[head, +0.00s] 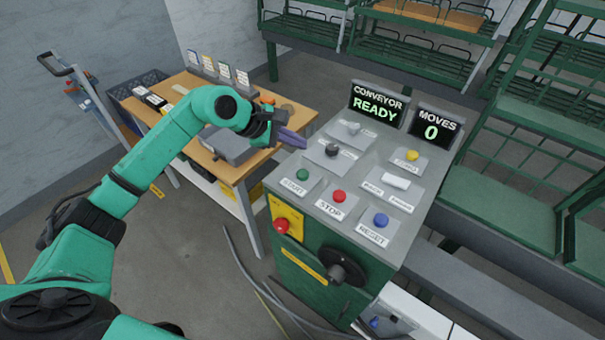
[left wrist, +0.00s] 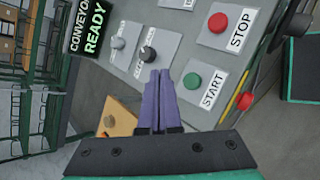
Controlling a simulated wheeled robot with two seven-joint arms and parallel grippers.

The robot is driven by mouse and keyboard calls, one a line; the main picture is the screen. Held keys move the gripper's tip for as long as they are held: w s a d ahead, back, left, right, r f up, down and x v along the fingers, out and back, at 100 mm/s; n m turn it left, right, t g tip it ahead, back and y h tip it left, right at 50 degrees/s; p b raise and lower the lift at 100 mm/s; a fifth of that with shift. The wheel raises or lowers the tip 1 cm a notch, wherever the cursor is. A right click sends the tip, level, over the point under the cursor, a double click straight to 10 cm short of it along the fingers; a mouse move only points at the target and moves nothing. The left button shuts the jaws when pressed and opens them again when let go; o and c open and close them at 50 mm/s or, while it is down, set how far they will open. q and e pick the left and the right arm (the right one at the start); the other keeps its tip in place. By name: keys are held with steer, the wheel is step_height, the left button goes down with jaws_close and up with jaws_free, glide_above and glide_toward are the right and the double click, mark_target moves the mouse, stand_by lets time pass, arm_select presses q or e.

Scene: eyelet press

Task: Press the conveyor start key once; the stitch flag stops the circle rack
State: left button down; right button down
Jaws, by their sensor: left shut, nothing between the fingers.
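The green START key (head: 302,174) is on the left front of the grey control panel (head: 322,211), with its label below it. It also shows in the left wrist view (left wrist: 192,81), right of my fingertips. The conveyor display (head: 376,107) reads READY, and the moves display (head: 432,131) reads 0. My left gripper (head: 303,141) is shut and empty, with purple fingers held at the panel's left edge, behind and apart from the START key. The fingers (left wrist: 159,72) point toward the panel in the left wrist view. My right gripper is not in view. I cannot identify the stitch flag or circle rack.
The red STOP key (head: 339,196) and blue RESET key (head: 380,220) are beside START. A red emergency button (head: 281,226) and a black handwheel (head: 343,268) are on the front. A wooden table (head: 241,171) stands left. Green racks (head: 500,190) stand right and behind.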

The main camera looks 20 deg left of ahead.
mark_target(298, 174)
arm_select(q)
step_height(298, 174, down, 7)
steer(key=b, duration=0.4)
steer(key=shift+r, duration=0.1)
steer(key=shift+f, duration=0.2)
stand_by(1.5)
steer(key=shift+f+b, duration=0.35)
steer(key=shift+b, duration=0.4)
